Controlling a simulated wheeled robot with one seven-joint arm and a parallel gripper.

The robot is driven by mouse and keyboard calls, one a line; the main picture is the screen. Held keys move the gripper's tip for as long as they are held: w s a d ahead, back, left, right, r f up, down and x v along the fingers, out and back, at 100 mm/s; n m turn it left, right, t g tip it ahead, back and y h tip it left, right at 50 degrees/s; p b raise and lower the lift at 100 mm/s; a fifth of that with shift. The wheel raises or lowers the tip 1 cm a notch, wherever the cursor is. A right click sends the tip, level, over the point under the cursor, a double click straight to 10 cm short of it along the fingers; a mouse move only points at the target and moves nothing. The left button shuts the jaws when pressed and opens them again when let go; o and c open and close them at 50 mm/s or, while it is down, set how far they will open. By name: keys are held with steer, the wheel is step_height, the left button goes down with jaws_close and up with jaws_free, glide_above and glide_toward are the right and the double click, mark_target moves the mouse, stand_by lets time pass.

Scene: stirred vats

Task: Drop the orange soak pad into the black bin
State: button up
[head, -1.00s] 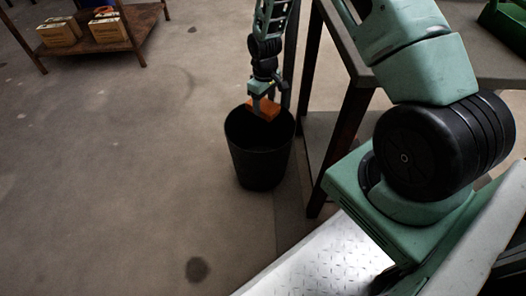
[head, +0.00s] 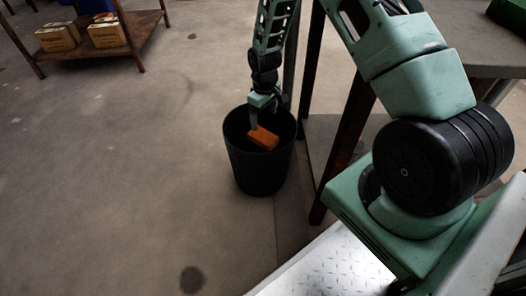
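The orange soak pad (head: 263,138) is tilted within the mouth of the black bin (head: 259,172), below the rim line in the picture. My gripper (head: 255,126) points down over the bin from above. One pale finger shows, its tip at the pad's upper left edge. The other finger is not clear, so I cannot tell whether the pad is held or loose. The bin stands upright on the floor, and its bottom is hidden.
A table with dark legs (head: 345,140) and a lower shelf stands just right of the bin. A low brown rack (head: 140,40) with cardboard boxes (head: 58,37) is at the upper left. Open concrete floor (head: 110,170) lies left of the bin.

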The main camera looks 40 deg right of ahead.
step_height(320, 180, up, 17)
steer(key=p, duration=0.7)
steer(key=shift+r, duration=0.2)
